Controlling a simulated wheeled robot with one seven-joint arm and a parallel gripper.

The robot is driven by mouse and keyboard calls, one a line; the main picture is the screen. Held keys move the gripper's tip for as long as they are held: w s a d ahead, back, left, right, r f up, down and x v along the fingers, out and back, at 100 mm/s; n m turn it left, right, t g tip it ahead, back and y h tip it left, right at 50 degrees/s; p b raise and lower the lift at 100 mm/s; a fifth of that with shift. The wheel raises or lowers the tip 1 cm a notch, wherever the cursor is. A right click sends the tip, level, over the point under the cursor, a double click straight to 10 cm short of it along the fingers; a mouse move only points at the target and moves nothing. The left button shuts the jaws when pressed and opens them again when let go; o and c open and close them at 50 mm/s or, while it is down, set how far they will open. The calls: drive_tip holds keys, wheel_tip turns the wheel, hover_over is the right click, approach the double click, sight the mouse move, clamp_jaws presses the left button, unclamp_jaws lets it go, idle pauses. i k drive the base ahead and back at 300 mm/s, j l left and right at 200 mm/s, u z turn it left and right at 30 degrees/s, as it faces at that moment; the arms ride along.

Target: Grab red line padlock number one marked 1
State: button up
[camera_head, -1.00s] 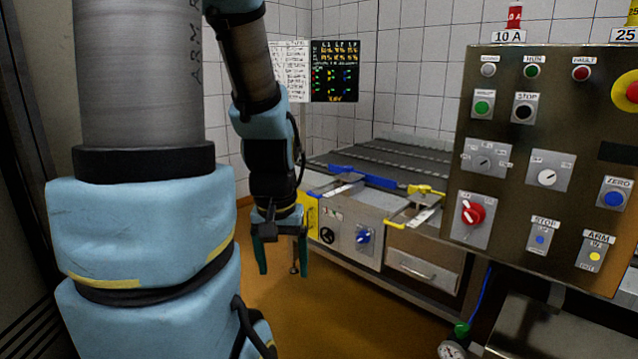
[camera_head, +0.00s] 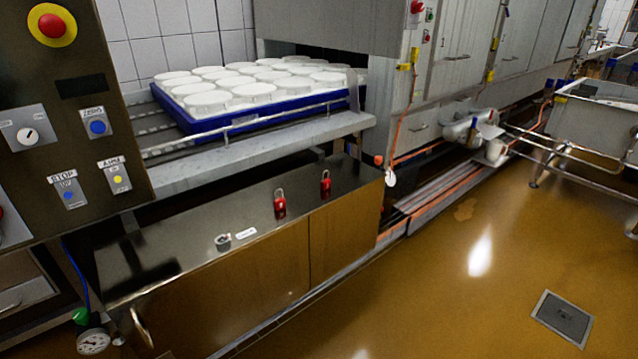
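Two red padlocks with metal shackles stand upright on the dark metal top of a low cabinet (camera_head: 150,265). One padlock (camera_head: 280,207) is nearer the middle of the top. The other padlock (camera_head: 326,186) is farther back and to the right. Their markings are too small to read, so I cannot tell which one is marked 1. My gripper and arm are not in view now.
A small grey round item (camera_head: 223,242) and a white tag (camera_head: 246,234) lie left of the padlocks. A control panel (camera_head: 75,150) stands at the left. A conveyor shelf with a blue tray (camera_head: 230,122) of white moulds overhangs behind.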

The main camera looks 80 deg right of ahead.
sight(326, 183)
drive_tip(key=k+l, duration=0.15)
drive_tip(key=l, duration=0.3)
drive_tip(key=k+l, duration=0.1)
drive_tip(key=l, duration=0.35)
drive_tip(key=k+l, duration=0.15)
drive_tip(key=l, duration=0.35)
drive_tip(key=k+l, duration=0.15)
drive_tip(key=l, duration=0.3)
drive_tip(key=k+l+z, duration=0.1)
drive_tip(key=l, duration=0.35)
drive_tip(key=k+l, duration=0.15)
drive_tip(key=l, duration=0.3)
drive_tip(key=k+l, duration=0.1)
drive_tip(key=l, duration=0.4)
